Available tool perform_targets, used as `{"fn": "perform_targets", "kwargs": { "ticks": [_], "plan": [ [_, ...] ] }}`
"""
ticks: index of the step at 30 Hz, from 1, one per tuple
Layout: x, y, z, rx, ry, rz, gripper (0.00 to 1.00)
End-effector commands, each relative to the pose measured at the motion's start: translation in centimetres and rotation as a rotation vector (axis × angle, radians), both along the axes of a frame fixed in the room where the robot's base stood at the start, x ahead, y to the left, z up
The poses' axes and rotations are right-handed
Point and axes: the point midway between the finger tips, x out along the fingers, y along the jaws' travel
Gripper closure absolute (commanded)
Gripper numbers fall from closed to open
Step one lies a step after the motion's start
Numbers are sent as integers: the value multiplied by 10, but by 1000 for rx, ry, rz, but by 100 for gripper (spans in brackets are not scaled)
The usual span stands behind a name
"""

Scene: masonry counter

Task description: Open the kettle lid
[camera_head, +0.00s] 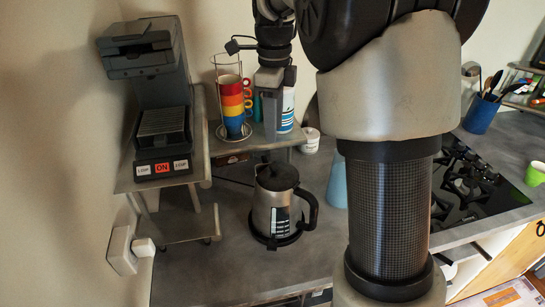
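The kettle (266,212) stands upright on a dark base on the grey counter, in the middle of the head view. Its body is metallic with a dark handle on the right and a striped water window. Its dark lid (278,178) sits on top and looks closed. My gripper (270,132) points down above the kettle, apart from the lid. Only a narrow side of the fingers shows, so I cannot tell whether they are open or shut.
A coffee machine (160,90) stands on a shelf (160,177) at left. Stacked coloured cups (233,105) stand behind the kettle. A blue vessel (338,180) is right of it. A black hob (462,185) lies farther right. The counter (195,275) front left is clear.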

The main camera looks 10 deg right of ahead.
Motion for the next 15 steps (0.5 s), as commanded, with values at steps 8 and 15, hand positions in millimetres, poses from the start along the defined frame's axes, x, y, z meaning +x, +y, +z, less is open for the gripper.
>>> {"fn": "perform_targets", "kwargs": {
  "ticks": [8, 15],
  "plan": [
    [-1, 0, -62, 0, 4, 1, 64],
    [0, 0, -98, 0, 1, 0, 64]
  ]
}}
